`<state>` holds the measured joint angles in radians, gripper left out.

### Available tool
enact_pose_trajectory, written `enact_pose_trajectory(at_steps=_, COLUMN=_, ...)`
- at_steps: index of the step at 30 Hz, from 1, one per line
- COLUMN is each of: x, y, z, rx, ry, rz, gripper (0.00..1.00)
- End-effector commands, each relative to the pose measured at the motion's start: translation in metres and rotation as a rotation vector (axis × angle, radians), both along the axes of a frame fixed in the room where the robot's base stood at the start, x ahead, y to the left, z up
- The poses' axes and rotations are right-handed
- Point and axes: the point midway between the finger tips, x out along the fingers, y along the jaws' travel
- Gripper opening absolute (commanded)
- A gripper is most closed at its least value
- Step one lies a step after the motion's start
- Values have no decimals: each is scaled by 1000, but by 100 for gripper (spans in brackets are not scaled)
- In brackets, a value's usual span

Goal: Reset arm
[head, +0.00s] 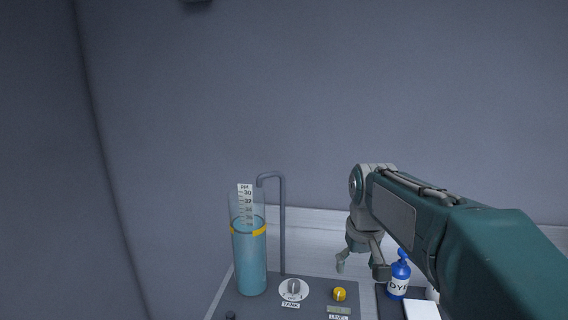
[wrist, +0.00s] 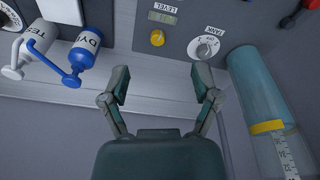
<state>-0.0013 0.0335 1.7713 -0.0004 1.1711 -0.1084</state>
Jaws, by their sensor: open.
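My gripper (head: 362,262) hangs at the end of my arm above the back of the counter in the head view, between the yellow knob and the blue bottle. In the wrist view my gripper (wrist: 160,88) shows its two fingers spread wide apart, with nothing between them. The fingers touch nothing that I can see. The blue bottle (head: 399,280), labelled DYE, stands to the right of the gripper in the head view. It also shows at the upper left of the wrist view (wrist: 87,50).
A clear tank (head: 250,262) of blue liquid with a scale and yellow band stands left, beside a bent grey pipe (head: 282,225). The panel has a TANK dial (head: 293,289) and yellow LEVEL knob (head: 339,294). A white bottle (wrist: 38,38) stands by the blue one.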

Motion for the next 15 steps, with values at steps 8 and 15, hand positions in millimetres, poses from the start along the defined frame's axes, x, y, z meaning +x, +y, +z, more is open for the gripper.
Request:
enact_pose_trajectory(at_steps=8, x=-84, y=0, z=13, rx=9, ry=-123, rz=-39, gripper=79)
enact_pose_trajectory(at_steps=15, x=-151, y=0, z=1, rx=21, ry=-226, rz=-71, gripper=79)
